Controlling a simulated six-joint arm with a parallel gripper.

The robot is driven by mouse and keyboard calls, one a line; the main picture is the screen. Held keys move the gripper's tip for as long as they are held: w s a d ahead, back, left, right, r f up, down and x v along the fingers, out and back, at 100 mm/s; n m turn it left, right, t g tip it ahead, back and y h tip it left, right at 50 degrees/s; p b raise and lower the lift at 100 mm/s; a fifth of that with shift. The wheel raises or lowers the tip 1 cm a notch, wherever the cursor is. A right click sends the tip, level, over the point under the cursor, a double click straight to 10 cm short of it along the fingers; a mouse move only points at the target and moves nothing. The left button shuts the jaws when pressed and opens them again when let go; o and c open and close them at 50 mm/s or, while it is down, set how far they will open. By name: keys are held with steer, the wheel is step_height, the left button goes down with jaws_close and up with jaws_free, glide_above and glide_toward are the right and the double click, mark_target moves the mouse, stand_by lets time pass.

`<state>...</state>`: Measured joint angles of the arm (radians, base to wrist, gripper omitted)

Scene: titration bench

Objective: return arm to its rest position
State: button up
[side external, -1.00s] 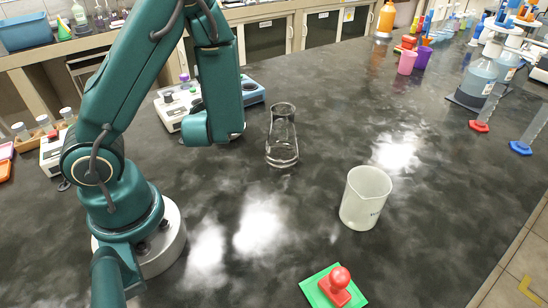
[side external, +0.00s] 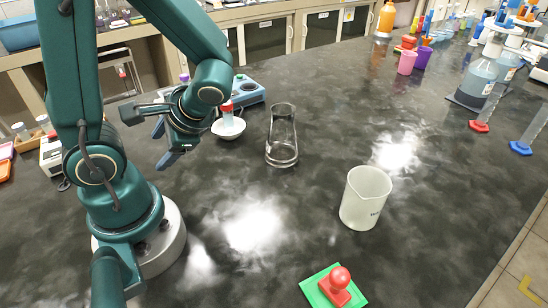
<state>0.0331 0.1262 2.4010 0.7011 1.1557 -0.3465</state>
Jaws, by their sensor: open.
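My gripper (side external: 148,137) is in the air left of the middle, above the bench and close to my own arm. Its two fingers are spread apart with nothing between them. My arm is folded, with its elbow raised out of the top of the picture and its wrist bent back toward the base. A clear glass flask (side external: 282,140) stands upright to the right of the gripper, well apart from it. A white bowl (side external: 229,131) with a red-topped item (side external: 227,108) at it is just right of the gripper.
A white beaker (side external: 365,198) stands right of centre. A red knob on a green square (side external: 334,287) is at the front. A blue-grey device (side external: 249,90) sits behind the bowl. Bottles (side external: 478,80) and cylinders are at the far right.

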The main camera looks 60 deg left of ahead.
steer(key=w+d+r+n+t+h, duration=0.1)
steer(key=w+d+r+t+h, duration=0.2)
steer(key=d, duration=0.3)
steer(key=w+d+r+t+h, duration=0.3)
steer(key=d+r+t+h, duration=0.1)
steer(key=d+t, duration=0.2)
steer(key=shift+w+d+n, duration=0.2)
steer(key=shift+d+n, duration=0.2)
